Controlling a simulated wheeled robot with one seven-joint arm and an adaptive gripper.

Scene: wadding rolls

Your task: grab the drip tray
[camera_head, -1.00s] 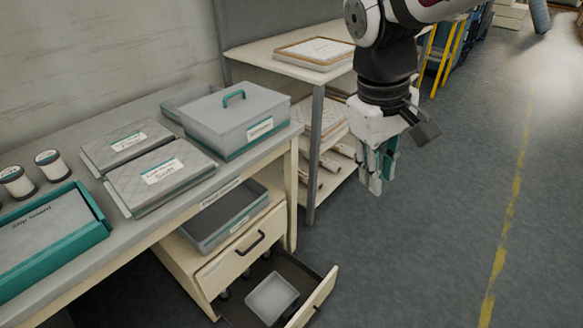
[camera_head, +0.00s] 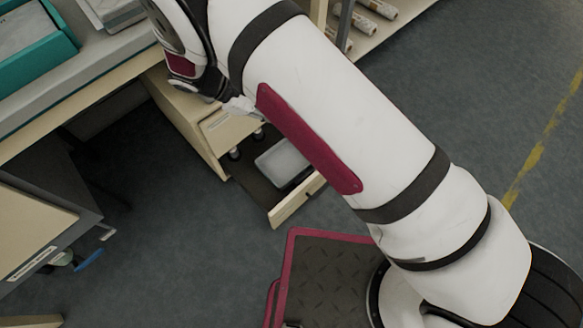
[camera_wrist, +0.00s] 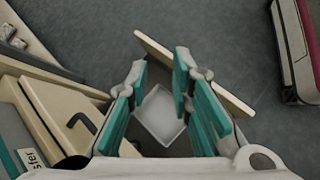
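The drip tray appears to be the small, shallow, pale grey tray (camera_head: 280,163) lying in the open lower drawer; I see no label on it. It also shows in the wrist view (camera_wrist: 160,116), between and beyond the fingers. My gripper (camera_wrist: 160,75) is open and empty, its teal-padded fingers apart, pointing down toward the drawer. It looks above the tray and not touching it, though the exact gap is unclear. In the head view my arm hides most of the gripper, and the tray's right side lies close to the arm's outline.
The open drawer's front panel (camera_head: 297,201) stands just beyond the tray. A closed drawer with a dark handle (camera_wrist: 83,124) is at the left in the wrist view. A bench with a teal-edged tray (camera_head: 35,60) is at upper left. Grey floor (camera_head: 190,235) is clear in front.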

